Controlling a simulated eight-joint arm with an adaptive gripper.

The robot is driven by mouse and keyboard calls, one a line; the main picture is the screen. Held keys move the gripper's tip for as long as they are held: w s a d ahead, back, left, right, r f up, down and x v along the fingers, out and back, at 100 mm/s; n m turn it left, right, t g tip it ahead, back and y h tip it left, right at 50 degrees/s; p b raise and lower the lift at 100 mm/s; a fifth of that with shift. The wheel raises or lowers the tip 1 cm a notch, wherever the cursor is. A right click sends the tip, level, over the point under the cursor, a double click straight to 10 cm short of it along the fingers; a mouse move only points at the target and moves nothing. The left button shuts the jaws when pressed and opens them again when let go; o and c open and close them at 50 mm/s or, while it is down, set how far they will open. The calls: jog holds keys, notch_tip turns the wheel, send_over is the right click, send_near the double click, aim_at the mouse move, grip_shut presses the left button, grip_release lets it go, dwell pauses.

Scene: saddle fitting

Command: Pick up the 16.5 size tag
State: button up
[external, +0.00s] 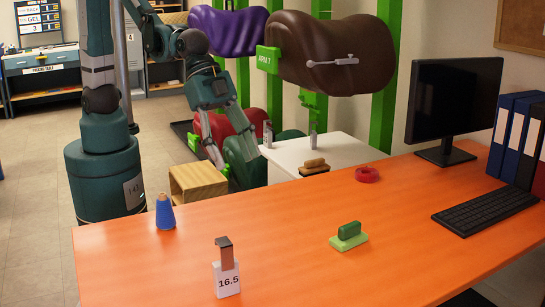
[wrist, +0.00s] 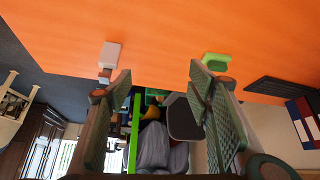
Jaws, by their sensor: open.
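The 16.5 size tag (external: 228,279) stands upright near the front of the orange table, a white block with a brown-grey metal clip on top and "16.5" on its face. A pale block that looks like the tag shows in the wrist view (wrist: 110,54), beyond the left fingertip. My gripper (wrist: 161,74) is open with nothing between its fingers. In the external view my gripper (external: 210,158) hangs low behind the table, well away from the tag; its fingers are partly hard to make out there.
On the orange table (external: 290,235) are a blue cone (external: 165,212), a green block (external: 348,236), a red tape roll (external: 367,174), a keyboard (external: 485,208) and a monitor (external: 455,105). A wooden box (external: 197,183) and white table (external: 330,150) stand behind. Space around the tag is clear.

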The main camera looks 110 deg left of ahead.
jog(key=w+d+f+m, duration=0.25)
jog(key=d+f, duration=0.35)
jog(key=d, duration=0.4)
jog(key=g+h, duration=0.1)
send_near(226, 273)
jog(key=f, duration=0.2)
jog(key=a+f+p, duration=0.1)
jog(key=shift+w+f+m, duration=0.1)
jog(key=shift+w+m, duration=0.15)
jog(key=shift+w, duration=0.05)
jog(key=shift+b+x, duration=0.35)
jog(key=shift+x, duration=0.95)
jog(key=shift+d+b+x, duration=0.1)
jog(key=shift+b+x, duration=0.3)
jog(key=shift+x, duration=0.9)
jog(key=shift+d+b+x, duration=0.15)
jog(key=shift+b+x, duration=0.25)
jog(key=shift+x, duration=0.85)
jog(key=shift+s, duration=0.15)
